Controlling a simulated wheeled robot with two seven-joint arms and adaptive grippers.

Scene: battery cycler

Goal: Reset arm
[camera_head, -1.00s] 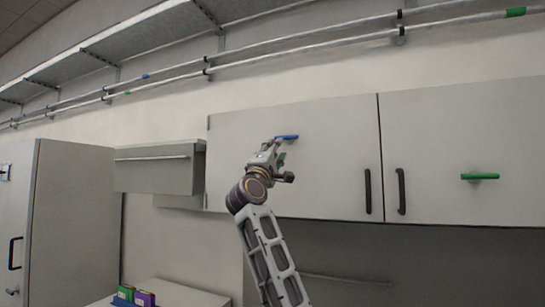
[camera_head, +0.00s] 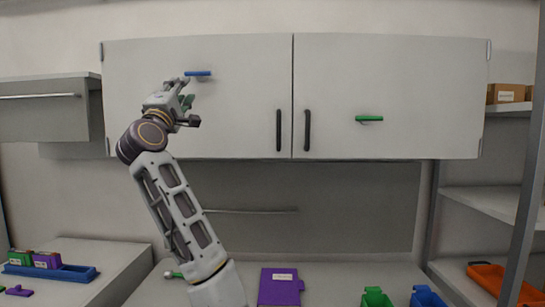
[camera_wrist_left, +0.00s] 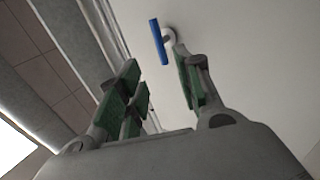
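My left gripper (camera_head: 187,101) is raised in front of the left door of the white wall cabinet (camera_head: 230,115), just below and left of a blue handle (camera_head: 197,73). In the left wrist view, its green-padded fingers (camera_wrist_left: 155,85) are apart with nothing between them. The blue handle (camera_wrist_left: 159,41) lies beyond the fingertips there, and no grip on it shows. The right gripper is not in view.
A green handle (camera_head: 369,119) is on the right cabinet door. Shelves (camera_head: 490,201) with an orange tray (camera_head: 505,283) are at right.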

